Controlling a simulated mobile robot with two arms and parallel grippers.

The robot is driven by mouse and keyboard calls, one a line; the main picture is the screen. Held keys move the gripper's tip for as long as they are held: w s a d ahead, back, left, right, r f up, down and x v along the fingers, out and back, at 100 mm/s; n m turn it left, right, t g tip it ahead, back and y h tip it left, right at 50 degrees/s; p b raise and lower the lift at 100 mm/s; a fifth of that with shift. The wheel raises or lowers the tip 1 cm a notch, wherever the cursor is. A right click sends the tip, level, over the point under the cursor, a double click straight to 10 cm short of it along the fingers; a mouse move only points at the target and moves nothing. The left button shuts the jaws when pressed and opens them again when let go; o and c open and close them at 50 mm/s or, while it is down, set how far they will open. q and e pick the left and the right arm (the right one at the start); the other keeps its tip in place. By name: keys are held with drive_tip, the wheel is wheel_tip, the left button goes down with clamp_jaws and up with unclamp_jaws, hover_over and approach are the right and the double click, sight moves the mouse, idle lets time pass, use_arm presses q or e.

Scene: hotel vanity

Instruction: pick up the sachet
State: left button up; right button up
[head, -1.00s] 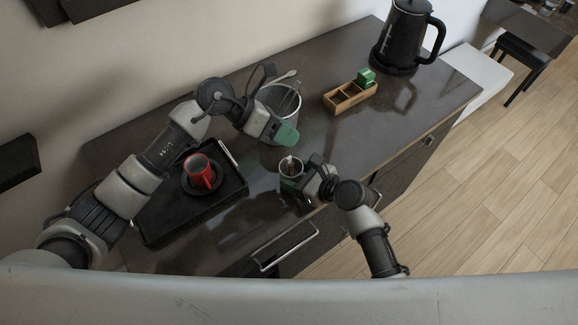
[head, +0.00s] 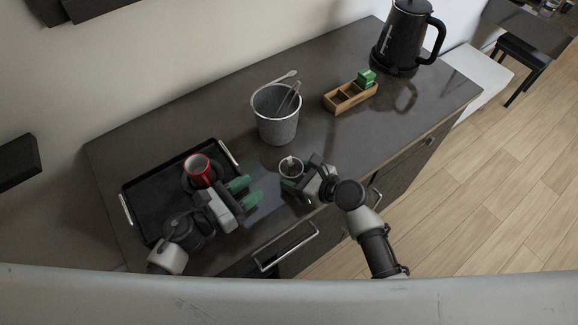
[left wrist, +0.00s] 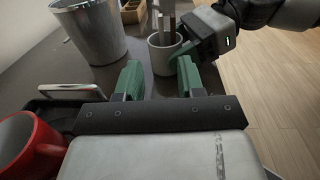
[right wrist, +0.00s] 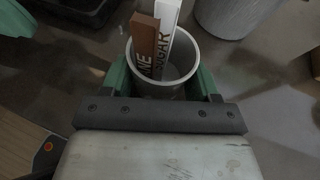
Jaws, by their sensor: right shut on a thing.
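Two upright sachets stand in a small grey cup (head: 290,168). In the right wrist view one sachet is brown (right wrist: 145,40) and the other is a white sugar sachet (right wrist: 166,28); both lean against the cup's far rim. My right gripper (right wrist: 163,82) is shut around the cup (right wrist: 184,58), which appears to rest on the counter.
A black tray (head: 143,212) holds a red mug (head: 198,171) on a dark saucer. A grey bucket (head: 276,126) with tongs stands behind the cup. A wooden caddy (head: 344,100) with green packets and a black kettle (head: 405,38) stand at the back right.

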sight(289, 161)
use_arm(q)
drive_tip(key=x, duration=0.6)
drive_tip(key=shift+w+d, duration=0.2)
drive_tip(key=shift+d, duration=0.05)
drive_tip(key=x, duration=0.2)
drive_tip(key=r+x, duration=0.1)
drive_tip(key=x, duration=0.1)
drive_tip(key=shift+d, duration=0.1)
drive_tip(key=shift+w+d+f, duration=0.1)
drive_tip(key=shift+w+d, duration=0.25)
drive_tip(key=shift+d, duration=0.1)
drive_tip(key=shift+a, duration=0.1)
clamp_jaws()
